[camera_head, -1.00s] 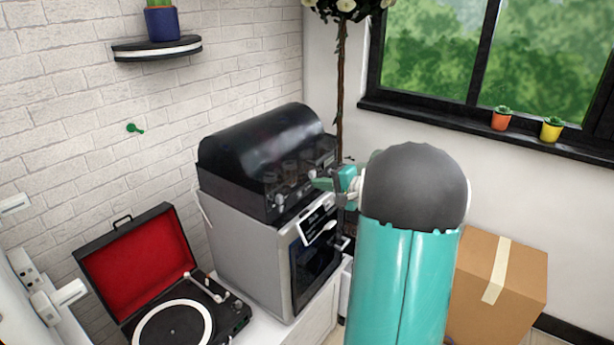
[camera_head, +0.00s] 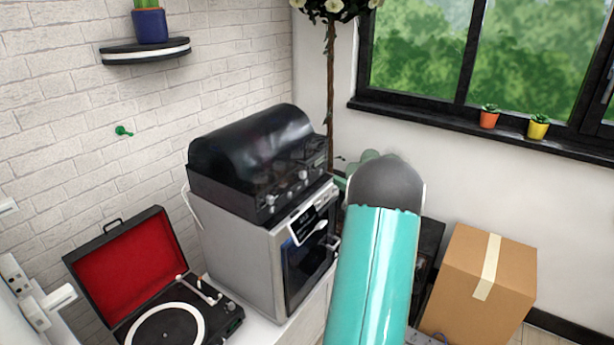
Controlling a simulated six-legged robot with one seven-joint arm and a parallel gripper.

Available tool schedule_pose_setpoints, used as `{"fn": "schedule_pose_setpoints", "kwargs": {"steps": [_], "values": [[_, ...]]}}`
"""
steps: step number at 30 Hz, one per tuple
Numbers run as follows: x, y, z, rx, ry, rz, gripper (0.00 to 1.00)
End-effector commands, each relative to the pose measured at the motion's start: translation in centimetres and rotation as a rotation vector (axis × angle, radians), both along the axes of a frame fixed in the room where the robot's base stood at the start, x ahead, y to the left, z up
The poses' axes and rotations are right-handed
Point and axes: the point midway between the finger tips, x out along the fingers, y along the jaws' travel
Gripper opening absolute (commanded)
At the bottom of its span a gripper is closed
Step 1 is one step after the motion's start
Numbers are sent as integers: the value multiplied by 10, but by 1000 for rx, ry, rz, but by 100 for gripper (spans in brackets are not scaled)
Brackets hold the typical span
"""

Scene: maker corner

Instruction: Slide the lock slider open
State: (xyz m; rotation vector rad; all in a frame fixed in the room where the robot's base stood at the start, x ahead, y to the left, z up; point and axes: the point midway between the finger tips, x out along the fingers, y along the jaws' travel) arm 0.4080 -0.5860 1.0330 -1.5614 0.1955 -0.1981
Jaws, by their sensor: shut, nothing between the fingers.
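At the lower left edge, a pale metal latch-like fitting (camera_head: 28,300) with a white knob (camera_head: 60,297) sticking out is mounted on a white surface. It looks like the lock slider, but it is partly cut off by the frame, and I cannot tell its slide position. My arm's teal link with a dark grey rounded end stands right of centre, well to the right of the fitting. My gripper is hidden behind this link.
A red-lined record player (camera_head: 150,270) stands open between the fitting and a grey machine with a black hood (camera_head: 260,150). A cardboard box (camera_head: 480,285) stands at the right. A dark shelf (camera_head: 145,50) and a green wall hook (camera_head: 123,131) are on the brick wall.

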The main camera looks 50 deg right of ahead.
Motion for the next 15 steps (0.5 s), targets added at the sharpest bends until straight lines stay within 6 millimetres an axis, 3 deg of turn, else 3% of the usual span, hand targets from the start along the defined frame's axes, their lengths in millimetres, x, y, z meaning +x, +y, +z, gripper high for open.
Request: {"fn": "schedule_pose_setpoints", "kwargs": {"steps": [8, 15], "values": [[4, 0, 0, 0, 0, 3, 0], [38, -6, 0, -1, -1, 7, 0]]}}
